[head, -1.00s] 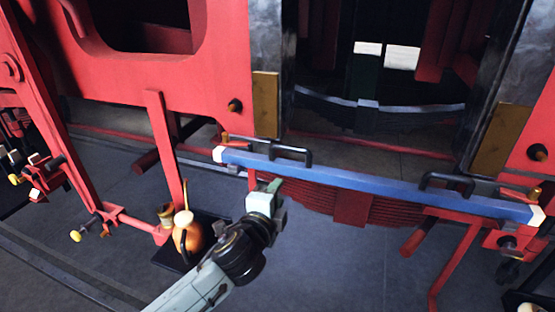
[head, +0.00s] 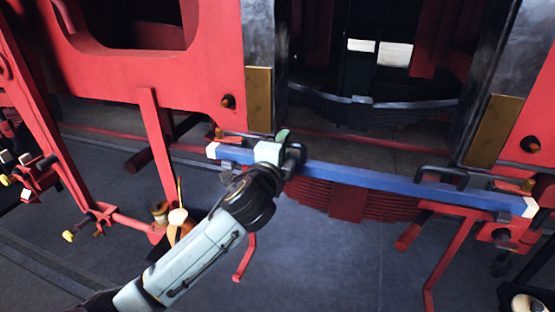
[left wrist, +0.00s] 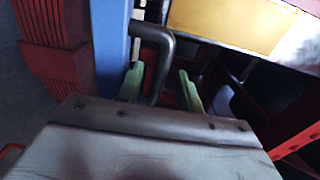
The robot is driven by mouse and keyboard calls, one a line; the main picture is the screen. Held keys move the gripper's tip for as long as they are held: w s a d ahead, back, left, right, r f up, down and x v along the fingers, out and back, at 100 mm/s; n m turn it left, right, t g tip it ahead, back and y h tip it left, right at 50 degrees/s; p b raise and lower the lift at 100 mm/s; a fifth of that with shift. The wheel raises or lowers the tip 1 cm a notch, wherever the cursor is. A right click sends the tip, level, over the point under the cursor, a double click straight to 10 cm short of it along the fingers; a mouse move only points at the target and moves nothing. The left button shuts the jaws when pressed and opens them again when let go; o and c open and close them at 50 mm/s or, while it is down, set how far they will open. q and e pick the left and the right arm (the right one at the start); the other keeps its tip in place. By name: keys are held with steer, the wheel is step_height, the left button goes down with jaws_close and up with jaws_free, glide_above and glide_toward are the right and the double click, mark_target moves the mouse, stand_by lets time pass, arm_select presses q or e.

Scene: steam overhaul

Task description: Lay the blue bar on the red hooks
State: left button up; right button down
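The blue bar (head: 375,180) with white ends runs across the front of the red frame, sloping down to the right in the head view. It has a black handle near each end; the right handle (head: 442,174) is clear. My left gripper (head: 280,142) is at the left handle. In the left wrist view its green fingers (left wrist: 160,85) are apart, with the black handle (left wrist: 155,45) between them. Red bent bars show below the blue bar, one at left (head: 243,262) and one at right (head: 452,258). Whether the bar touches them I cannot tell. My right gripper is out of view.
A dark leaf spring (head: 380,112) sits behind the bar, and red stacked plates (head: 345,203) lie below it. Brass-coloured plates (head: 258,98) flank the opening. A copper vessel (head: 178,226) stands at left, partly behind my arm. Grey floor is free in front.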

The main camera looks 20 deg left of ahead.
arm_select(q)
steer(key=shift+w, duration=0.8)
steer(key=shift+s+p, duration=0.8)
steer(key=shift+s, duration=1.6)
steer(key=shift+s, duration=0.1)
